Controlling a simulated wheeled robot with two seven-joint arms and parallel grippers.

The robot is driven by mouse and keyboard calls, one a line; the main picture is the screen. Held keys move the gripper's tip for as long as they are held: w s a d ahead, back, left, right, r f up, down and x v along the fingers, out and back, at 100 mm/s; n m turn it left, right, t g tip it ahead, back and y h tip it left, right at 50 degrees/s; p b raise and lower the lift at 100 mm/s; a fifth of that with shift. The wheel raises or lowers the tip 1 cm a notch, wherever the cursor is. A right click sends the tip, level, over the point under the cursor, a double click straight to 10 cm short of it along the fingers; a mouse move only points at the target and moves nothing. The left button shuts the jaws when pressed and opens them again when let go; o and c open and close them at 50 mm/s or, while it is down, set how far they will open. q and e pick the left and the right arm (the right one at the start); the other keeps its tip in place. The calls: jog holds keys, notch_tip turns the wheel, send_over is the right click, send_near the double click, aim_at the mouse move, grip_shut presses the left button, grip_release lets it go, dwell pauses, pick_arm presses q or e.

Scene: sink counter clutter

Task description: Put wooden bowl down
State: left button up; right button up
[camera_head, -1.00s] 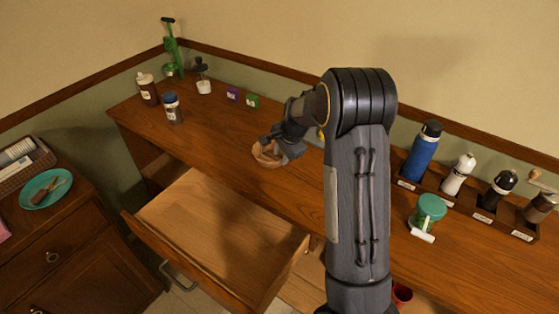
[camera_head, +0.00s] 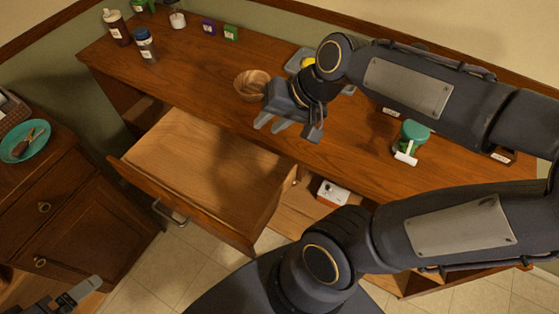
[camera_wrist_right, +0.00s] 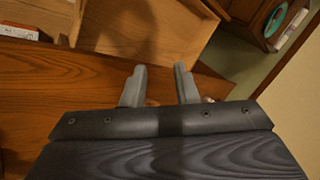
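The wooden bowl (camera_head: 252,85) stands upright on the wooden counter, behind the open drawer. My right gripper (camera_head: 283,128) is just right of and in front of the bowl, apart from it, above the counter's front edge. Its two fingers are spread with nothing between them; the right wrist view also shows this open gripper (camera_wrist_right: 160,85) over the counter edge. The bowl is not clearly seen in the wrist view. Part of my left gripper (camera_head: 75,296) shows at the bottom left of the head view, cut off by the frame.
An empty drawer (camera_head: 205,170) is pulled out below the counter (camera_head: 190,85). Bottles (camera_head: 145,45) and small boxes (camera_head: 231,33) stand at the back left. A green-lidded jar (camera_head: 412,138) stands to the right. A teal plate (camera_head: 35,148) lies on the left cabinet.

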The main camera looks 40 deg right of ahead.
jog(key=s+a+f+n, duration=0.2)
jog(key=s+a+n, duration=0.2)
jog(key=s, duration=0.4)
jog(key=shift+s+a+f+n, duration=0.15)
jog(key=shift+a+f+n, duration=0.15)
jog(key=shift+n, duration=0.2)
pick_arm(q)
jog(key=shift+c, duration=0.4)
